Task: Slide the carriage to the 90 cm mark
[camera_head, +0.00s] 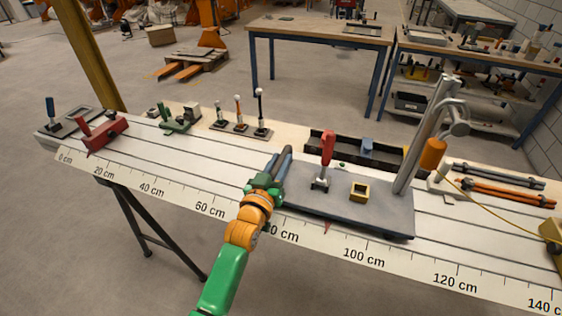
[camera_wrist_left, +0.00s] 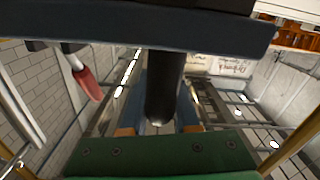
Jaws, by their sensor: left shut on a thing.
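The carriage (camera_head: 390,215) is a dark grey plate on the rails of the long bench. A red-handled lever (camera_head: 327,150) stands upright on it, with a small yellow square frame (camera_head: 359,191) and a tall grey post (camera_head: 420,140). A red pointer (camera_head: 327,227) at its front edge sits between the 80 cm and 100 cm labels of the scale (camera_head: 367,255). My left gripper (camera_head: 280,167) is at the carriage's left end, shut on a dark handle bar, which shows between the fingers in the left wrist view (camera_wrist_left: 165,85). My right gripper is out of view.
A red block (camera_head: 103,133) and a green clamp (camera_head: 180,120) stand on the bench left of the carriage. Three small levers (camera_head: 239,112) and a black tray (camera_head: 390,158) lie behind. Orange and dark bars (camera_head: 500,190) lie to the right. The front rails right of the carriage look clear.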

